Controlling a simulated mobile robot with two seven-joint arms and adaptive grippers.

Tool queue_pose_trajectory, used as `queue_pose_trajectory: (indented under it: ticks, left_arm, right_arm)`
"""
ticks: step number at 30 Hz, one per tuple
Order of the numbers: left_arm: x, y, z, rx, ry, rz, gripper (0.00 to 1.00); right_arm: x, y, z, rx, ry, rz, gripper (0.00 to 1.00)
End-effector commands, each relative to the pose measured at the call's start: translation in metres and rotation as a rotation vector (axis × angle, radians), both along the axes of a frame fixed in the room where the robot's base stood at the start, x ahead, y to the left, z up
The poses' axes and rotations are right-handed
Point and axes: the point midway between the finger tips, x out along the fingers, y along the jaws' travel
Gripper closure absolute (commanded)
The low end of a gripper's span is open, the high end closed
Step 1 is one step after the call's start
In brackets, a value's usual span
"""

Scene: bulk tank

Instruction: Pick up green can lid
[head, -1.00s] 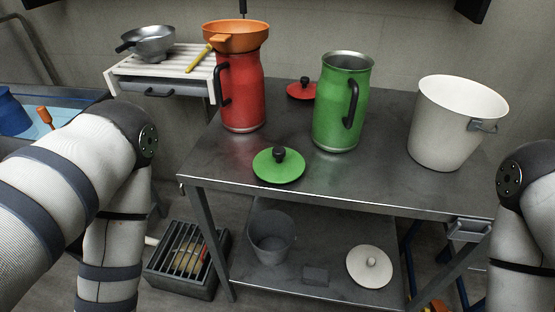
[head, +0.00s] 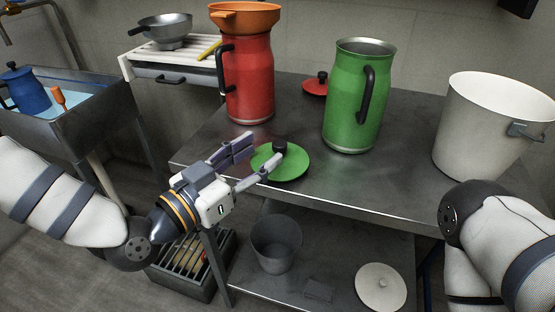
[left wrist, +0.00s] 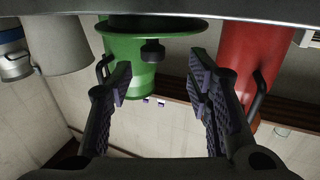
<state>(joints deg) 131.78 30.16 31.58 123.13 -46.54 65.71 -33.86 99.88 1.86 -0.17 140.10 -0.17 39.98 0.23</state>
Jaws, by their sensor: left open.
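The green can lid (head: 292,168), a flat disc with a black knob (head: 280,147), lies on the steel table near its front edge. My left gripper (head: 264,150) is open and empty, with its fingertips at the lid's left side close to the knob. In the left wrist view, which is upside down, the lid (left wrist: 175,27) and its knob (left wrist: 152,50) show ahead, in line with the gap between the spread fingers (left wrist: 160,80). The green can (head: 352,105) stands open behind the lid. My right arm shows at the right, but its gripper is out of view.
A red can (head: 250,85) with an orange funnel (head: 243,16) stands behind the gripper. A red lid (head: 316,86) lies farther back, and a white bucket (head: 488,130) stands at right. The table's front right is clear. A sink (head: 80,115) is at left.

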Motion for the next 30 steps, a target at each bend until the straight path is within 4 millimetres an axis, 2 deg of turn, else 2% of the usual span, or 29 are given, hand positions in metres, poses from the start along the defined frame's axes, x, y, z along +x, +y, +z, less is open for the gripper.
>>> queue_pose_trajectory:
  ticks: [6,9,17,23,30]
  left_arm:
    - [0.023,-0.031,0.001,0.000,0.003,-0.002,0.54]
    - [0.034,-0.040,-0.001,0.000,0.004,-0.001,0.54]
    - [0.038,-0.042,0.000,0.000,0.005,0.000,0.54]
    - [0.038,-0.042,0.000,0.001,0.006,0.000,1.00]
    - [0.038,-0.042,0.000,0.000,0.005,0.000,1.00]
  right_arm:
    - [0.001,0.000,0.001,0.000,-0.002,0.000,0.75]
    - [-0.001,0.000,-0.001,0.000,0.002,0.000,0.75]
    - [0.000,0.000,-0.001,0.000,0.001,0.000,0.75]
    - [-0.001,0.000,-0.001,0.000,0.001,0.000,0.75]
    - [-0.001,0.000,-0.001,0.000,0.002,0.000,0.75]
